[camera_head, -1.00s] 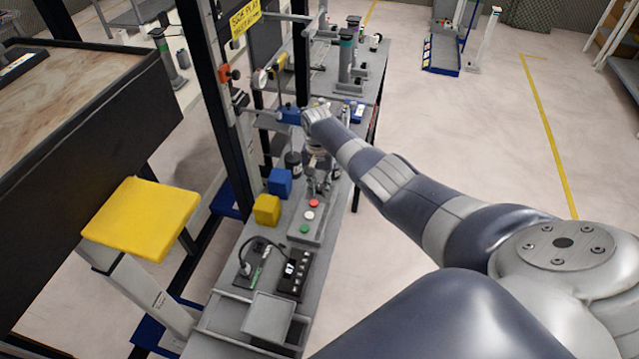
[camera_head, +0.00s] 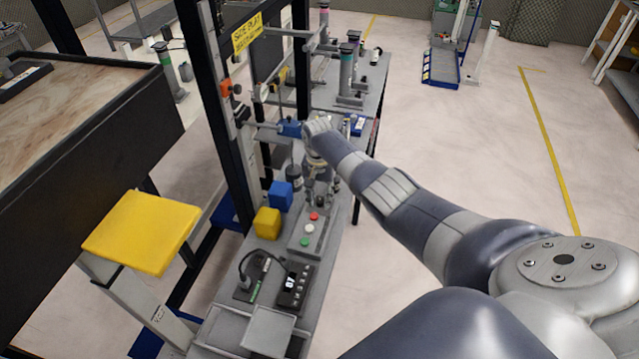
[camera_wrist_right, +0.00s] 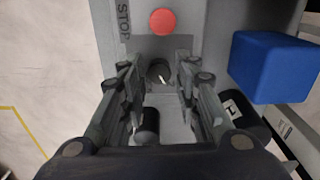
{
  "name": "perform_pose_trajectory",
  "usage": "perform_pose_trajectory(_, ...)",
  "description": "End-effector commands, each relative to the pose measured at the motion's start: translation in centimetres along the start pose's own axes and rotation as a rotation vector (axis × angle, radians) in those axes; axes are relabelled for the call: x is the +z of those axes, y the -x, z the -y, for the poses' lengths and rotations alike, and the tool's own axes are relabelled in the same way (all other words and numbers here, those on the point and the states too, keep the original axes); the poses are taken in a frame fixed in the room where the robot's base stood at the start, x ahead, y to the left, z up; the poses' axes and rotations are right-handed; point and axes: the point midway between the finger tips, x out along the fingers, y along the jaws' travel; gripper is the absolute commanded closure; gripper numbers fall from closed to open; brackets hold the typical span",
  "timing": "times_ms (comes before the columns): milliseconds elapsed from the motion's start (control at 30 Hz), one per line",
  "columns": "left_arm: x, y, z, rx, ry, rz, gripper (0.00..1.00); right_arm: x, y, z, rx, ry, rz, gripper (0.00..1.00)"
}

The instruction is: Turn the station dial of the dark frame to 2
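The dark frame (camera_head: 300,75) rises from a narrow grey bench with a control panel. In the right wrist view a small dark round dial (camera_wrist_right: 158,72) with a light pointer mark sits on the grey panel, below a red button (camera_wrist_right: 162,21) beside the word STOP. My right gripper (camera_wrist_right: 160,88) is open, with its two fingers on either side of the dial and a gap to each. In the head view my right gripper (camera_head: 318,196) points down at the panel, and the dial is hidden there. The dial's numbers cannot be read. My left gripper is not in view.
A blue cube (camera_head: 280,195) and a yellow cube (camera_head: 267,223) stand left of the panel. The blue cube also shows close to the right finger in the wrist view (camera_wrist_right: 274,67). A black keypad box (camera_head: 295,284) lies nearer. Open floor is right.

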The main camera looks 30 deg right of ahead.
Motion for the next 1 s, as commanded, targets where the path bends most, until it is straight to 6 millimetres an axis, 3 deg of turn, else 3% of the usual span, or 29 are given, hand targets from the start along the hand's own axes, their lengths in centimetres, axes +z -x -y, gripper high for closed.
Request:
perform_pose_trajectory(167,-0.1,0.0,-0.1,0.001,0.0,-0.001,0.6,0.0,1.8,0.0,-0.002,0.001,-0.002,0.7)
perform_pose_trajectory(600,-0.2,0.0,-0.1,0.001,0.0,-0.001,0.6,0.0,9.7,0.0,-0.001,0.0,-0.003,0.7)
perform_pose_trajectory(800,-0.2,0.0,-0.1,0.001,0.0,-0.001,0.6,0.0,11.4,0.0,0.0,-0.001,-0.001,0.7)
perform_pose_trajectory(1000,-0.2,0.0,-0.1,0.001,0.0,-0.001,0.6,0.0,11.6,0.0,0.001,-0.001,-0.001,0.7)
